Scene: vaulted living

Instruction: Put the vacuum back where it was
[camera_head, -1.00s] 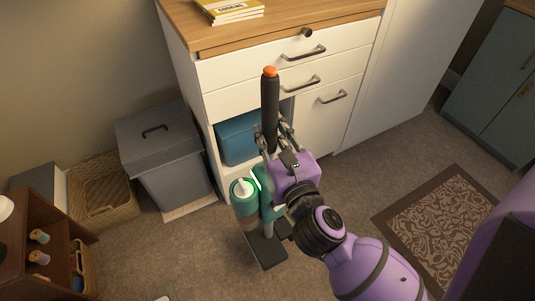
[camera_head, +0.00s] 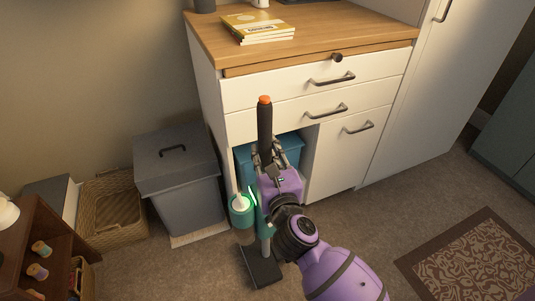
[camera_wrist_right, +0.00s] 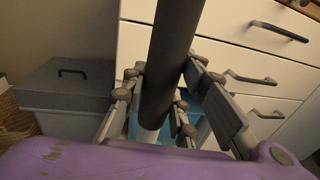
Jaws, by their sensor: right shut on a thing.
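The vacuum (camera_head: 265,130) stands roughly upright in front of the white cabinet, with a black handle tube, an orange tip, a green body with a clear canister and a dark flat floor head (camera_head: 262,268). My right gripper (camera_head: 264,158) is shut around the black tube. The tube also shows between the fingers in the right wrist view (camera_wrist_right: 172,60). Part of the vacuum's body is hidden behind my purple wrist. I cannot tell whether the floor head touches the floor. My left gripper is not in view.
The cabinet (camera_head: 280,95) has an open cubby with a blue box (camera_head: 290,150) inside. Left of it are a grey lidded bin (camera_head: 178,165), a wicker basket (camera_head: 115,210) and a brown shelf (camera_head: 28,240). A patterned rug (camera_head: 475,260) lies at the right; carpet between is clear.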

